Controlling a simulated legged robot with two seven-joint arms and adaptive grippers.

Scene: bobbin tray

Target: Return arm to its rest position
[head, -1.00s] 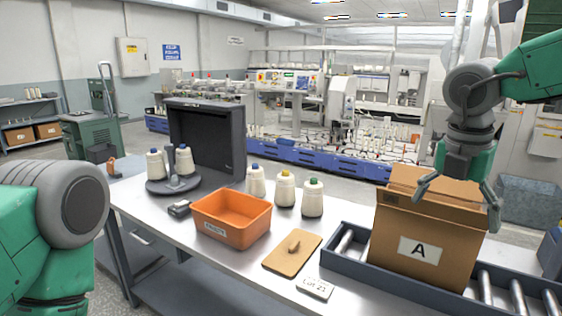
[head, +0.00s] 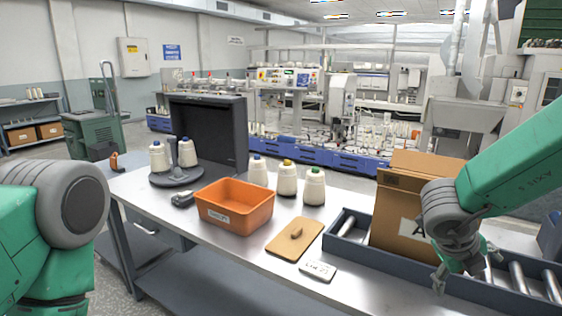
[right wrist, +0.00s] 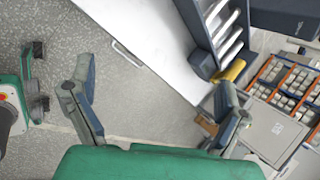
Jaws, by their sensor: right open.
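My right gripper (head: 464,282) is low at the right in the head view, in front of the cardboard box (head: 396,212) and the roller conveyor (head: 348,246). It hides part of the box's letter label. In the right wrist view the right gripper (right wrist: 155,103) has its two fingers wide apart with nothing between them. The table (right wrist: 150,35) and the grey floor show beyond the fingers. My left arm (head: 50,225) shows at the left edge of the head view, but its gripper is out of the picture.
The orange bin (head: 234,207) stands mid-table beside several thread cones (head: 287,180). A wooden board (head: 294,240) and a small label plate (head: 317,270) lie near the front edge. A dark panel (head: 208,134) and cone stand (head: 177,176) are at the left.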

